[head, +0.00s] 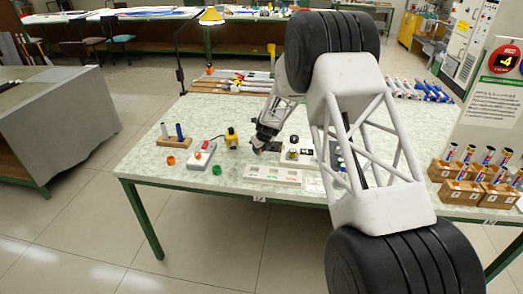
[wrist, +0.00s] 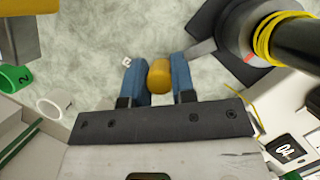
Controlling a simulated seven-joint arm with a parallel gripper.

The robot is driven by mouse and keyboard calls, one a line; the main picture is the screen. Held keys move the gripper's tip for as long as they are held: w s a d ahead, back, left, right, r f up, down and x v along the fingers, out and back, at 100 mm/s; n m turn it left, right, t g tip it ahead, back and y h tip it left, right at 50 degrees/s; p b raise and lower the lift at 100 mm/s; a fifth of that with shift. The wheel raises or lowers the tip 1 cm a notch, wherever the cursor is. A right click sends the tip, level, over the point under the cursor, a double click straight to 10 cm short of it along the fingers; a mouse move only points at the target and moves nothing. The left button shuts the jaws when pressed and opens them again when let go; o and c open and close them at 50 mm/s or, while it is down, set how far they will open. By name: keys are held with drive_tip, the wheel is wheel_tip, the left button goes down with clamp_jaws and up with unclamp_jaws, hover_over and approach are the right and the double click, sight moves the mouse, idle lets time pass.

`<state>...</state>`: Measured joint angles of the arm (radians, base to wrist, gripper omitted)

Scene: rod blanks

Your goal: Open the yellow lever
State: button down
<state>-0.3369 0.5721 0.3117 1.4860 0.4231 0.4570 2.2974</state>
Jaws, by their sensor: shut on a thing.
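The yellow lever shows in the wrist view as a rounded yellow-orange grip (wrist: 159,76) between the two blue fingers of my gripper (wrist: 159,82). The fingers are closed around it, one on each side. Its lower end and its mount are hidden behind the dark gripper body. In the head view my gripper (head: 257,149) is low over the table, between the yellow-and-black block and the white units. I cannot make out the lever there.
A yellow block (head: 231,138) stands left of my gripper. A wooden holder with rods (head: 175,142), an orange ring (head: 170,160) and a green ring (head: 216,170) are farther left. A black post with yellow bands (wrist: 286,37) rises close on the right in the wrist view.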

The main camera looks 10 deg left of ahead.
drive_tip(key=shift+w+a+m, duration=0.2)
drive_tip(key=shift+a+m, duration=0.05)
drive_tip(key=shift+m, duration=0.15)
drive_tip(key=shift+a, duration=0.1)
drive_tip(key=c, duration=1.2)
unclamp_jaws()
drive_tip(key=shift+r, duration=0.15)
drive_tip(key=v, duration=0.7)
drive_tip(key=shift+s+r, duration=0.15)
drive_tip(key=shift+r, duration=0.1)
drive_tip(key=shift+r, duration=0.1)
